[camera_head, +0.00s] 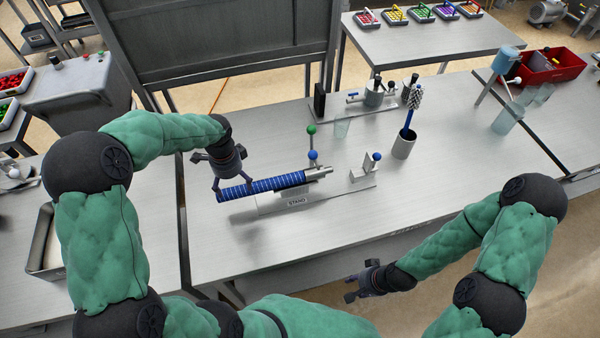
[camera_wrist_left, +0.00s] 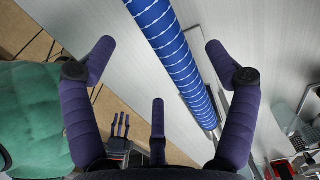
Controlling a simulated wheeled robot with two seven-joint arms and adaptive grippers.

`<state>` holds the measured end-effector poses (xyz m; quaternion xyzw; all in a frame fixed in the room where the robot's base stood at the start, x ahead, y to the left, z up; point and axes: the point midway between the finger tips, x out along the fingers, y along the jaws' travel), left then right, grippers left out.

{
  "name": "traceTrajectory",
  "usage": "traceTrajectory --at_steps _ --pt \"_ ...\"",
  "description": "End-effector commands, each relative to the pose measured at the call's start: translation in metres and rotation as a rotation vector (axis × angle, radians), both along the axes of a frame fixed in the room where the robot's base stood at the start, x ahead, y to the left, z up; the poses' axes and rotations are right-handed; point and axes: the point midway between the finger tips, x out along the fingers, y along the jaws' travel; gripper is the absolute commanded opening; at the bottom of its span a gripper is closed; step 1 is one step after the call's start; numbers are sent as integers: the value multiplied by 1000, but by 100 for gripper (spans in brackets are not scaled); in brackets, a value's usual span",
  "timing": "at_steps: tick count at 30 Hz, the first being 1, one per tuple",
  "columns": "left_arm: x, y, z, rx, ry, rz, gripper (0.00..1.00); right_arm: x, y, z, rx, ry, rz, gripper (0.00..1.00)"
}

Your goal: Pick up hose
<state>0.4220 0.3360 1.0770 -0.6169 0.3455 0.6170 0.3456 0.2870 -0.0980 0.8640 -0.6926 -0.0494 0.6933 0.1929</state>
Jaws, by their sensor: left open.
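The hose (camera_head: 262,186) is blue with pale stripes and lies along a metal stand (camera_head: 325,192) labelled STAND on the table. Its right end meets a silver fitting (camera_head: 319,173). My left gripper (camera_head: 233,188) is just above the left part of the hose, pointing down. In the left wrist view the hose (camera_wrist_left: 172,45) runs between the spread fingers of the open left gripper (camera_wrist_left: 160,60). I cannot tell whether any finger touches it. My right gripper (camera_head: 362,285) hangs in front of the table edge, away from the hose; its fingers look spread and empty.
A blue-knobbed bracket (camera_head: 366,168) and a green-knobbed lever (camera_head: 311,140) stand near the hose. Behind are a cup with a brush (camera_head: 404,145) and a fixture plate (camera_head: 346,100). A red bin (camera_head: 550,68) is at the far right. The table's front right is clear.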

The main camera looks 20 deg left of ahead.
Motion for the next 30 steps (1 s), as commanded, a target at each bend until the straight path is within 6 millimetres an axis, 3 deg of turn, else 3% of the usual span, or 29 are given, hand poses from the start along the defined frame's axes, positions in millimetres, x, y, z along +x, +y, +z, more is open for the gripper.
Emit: traceTrajectory --at_steps 4,17,23,30 --pt "0 0 14 0 0 0 86 0 0 11 0 0 0 40" --pt "0 -1 14 -9 0 53 86 0 0 12 0 0 0 40" --pt "1 -8 18 -68 2 419 86 0 0 21 0 0 0 40" --pt "6 -17 23 -161 40 1039 86 0 0 34 0 0 0 40"
